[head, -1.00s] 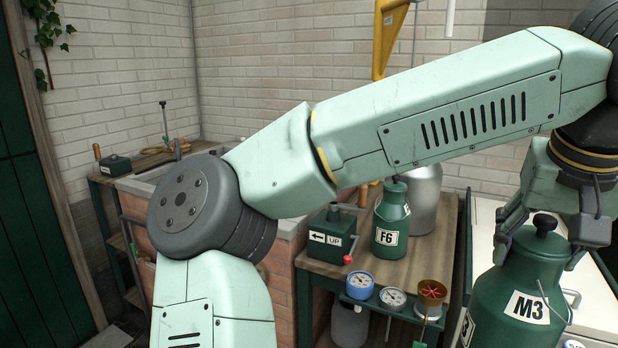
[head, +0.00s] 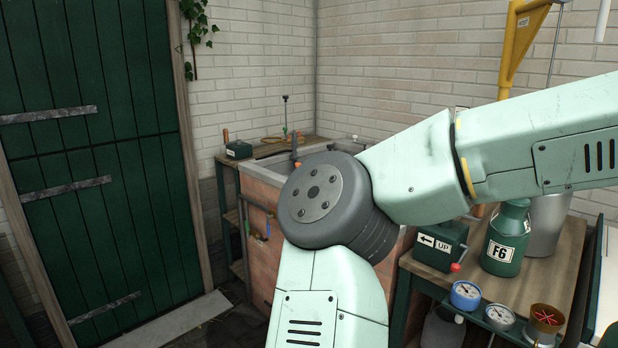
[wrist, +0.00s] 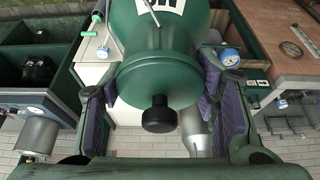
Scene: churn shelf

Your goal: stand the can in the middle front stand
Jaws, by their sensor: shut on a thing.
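A large green can (wrist: 155,40) with a black knob (wrist: 159,113) and a partly visible white label fills the middle of the wrist view. My gripper (wrist: 160,88) has its padded fingers on both sides of the can near its shoulder and is shut on it. The gripper and this can are outside the head view. I cannot make out the middle front stand in either view.
A green can marked F6 (head: 505,240) stands on a wooden bench (head: 555,258) beside a green box marked UP (head: 440,245). Gauges (head: 466,294) line the bench front. A brick-sided sink (head: 262,210) and green door (head: 95,150) are further left.

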